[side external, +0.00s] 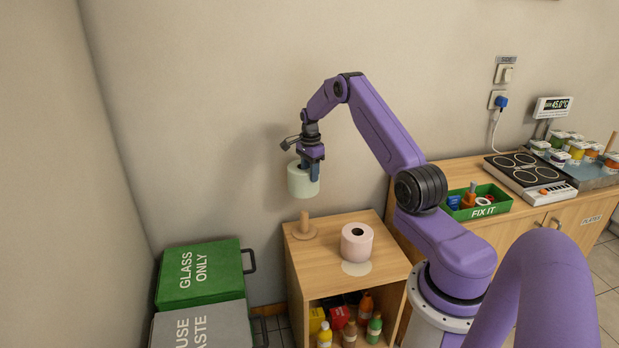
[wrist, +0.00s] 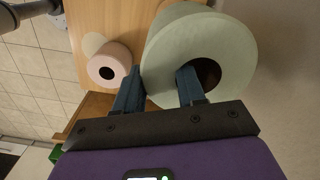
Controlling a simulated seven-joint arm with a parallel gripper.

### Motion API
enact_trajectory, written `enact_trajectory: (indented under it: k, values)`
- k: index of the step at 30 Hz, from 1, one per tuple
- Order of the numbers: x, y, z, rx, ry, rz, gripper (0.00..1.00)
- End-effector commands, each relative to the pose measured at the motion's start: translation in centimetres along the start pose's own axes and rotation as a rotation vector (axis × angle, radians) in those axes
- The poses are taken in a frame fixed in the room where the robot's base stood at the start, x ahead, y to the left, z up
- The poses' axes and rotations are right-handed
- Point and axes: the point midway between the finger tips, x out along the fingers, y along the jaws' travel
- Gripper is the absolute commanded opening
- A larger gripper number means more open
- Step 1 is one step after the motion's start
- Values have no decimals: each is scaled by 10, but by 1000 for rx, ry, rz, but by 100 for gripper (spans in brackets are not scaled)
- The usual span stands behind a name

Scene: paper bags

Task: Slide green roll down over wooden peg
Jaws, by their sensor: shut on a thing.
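The pale green roll (side external: 303,182) hangs upright in my gripper (side external: 311,168), above the wooden cabinet. In the wrist view, my gripper (wrist: 160,88) has one finger in the core of the green roll (wrist: 225,48) and the other against its outside, so it is shut on the roll's wall. The wooden peg (side external: 304,226) stands on a round base at the back left of the cabinet top. The roll is above the peg with a clear gap between them. The peg does not show in the wrist view.
A pink roll (side external: 357,243) stands on the cabinet top (side external: 324,262), right of the peg, and shows in the wrist view (wrist: 108,66). A pale round patch (side external: 356,268) lies in front of it. Green (side external: 203,274) and grey bins stand at left. The wall is behind.

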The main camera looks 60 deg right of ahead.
Motion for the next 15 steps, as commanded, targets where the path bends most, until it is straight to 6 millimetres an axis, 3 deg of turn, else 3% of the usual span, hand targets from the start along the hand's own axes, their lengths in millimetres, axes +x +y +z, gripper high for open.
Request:
enact_trajectory:
  k: [15]
  values:
    - [30,0,-1,3,0,1,7]
